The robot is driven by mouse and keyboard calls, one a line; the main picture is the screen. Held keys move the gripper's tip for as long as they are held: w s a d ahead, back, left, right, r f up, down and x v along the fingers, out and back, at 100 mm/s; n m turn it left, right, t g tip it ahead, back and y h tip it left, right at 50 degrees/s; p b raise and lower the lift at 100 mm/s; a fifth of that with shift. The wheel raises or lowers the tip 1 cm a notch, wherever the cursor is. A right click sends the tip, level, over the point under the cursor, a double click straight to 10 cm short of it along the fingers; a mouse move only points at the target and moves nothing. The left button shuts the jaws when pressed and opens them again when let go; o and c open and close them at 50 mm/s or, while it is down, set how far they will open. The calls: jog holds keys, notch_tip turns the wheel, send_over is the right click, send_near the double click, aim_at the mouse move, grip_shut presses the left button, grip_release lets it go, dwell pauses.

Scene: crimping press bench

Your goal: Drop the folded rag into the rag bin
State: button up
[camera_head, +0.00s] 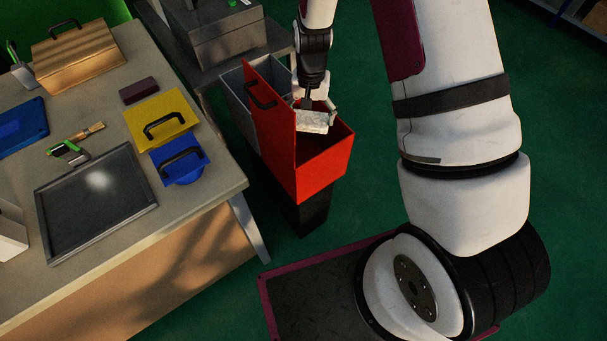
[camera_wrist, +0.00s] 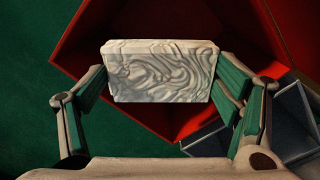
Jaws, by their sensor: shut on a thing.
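The folded rag (camera_wrist: 165,75) is a pale, block-shaped bundle with a wrinkled grey pattern. My gripper (camera_wrist: 163,85) is shut on it, with one green-padded finger at each side. In the head view the rag (camera_head: 312,122) hangs under my gripper (camera_head: 318,105), over the mouth of a red open-topped bin (camera_head: 322,164). In the wrist view the red bin (camera_wrist: 205,122) opens behind and below the rag. The task's rag bin appears to be this red one, but no label is readable. The bin's floor is mostly hidden by the rag and gripper.
A grey bin (camera_head: 240,104) stands against the red bin's left side. A tall red panel with a black handle (camera_head: 262,92) rises between them. The workbench (camera_head: 205,222) on the left holds a dark tray (camera_head: 95,190), yellow and blue handled pieces, and a wooden box (camera_head: 78,57).

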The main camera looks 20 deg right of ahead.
jog(key=shift+f, duration=0.45)
jog(key=o, duration=1.2)
jog(key=shift+c, duration=0.2)
jog(key=shift+r, duration=0.1)
notch_tip(320, 180, up, 12)
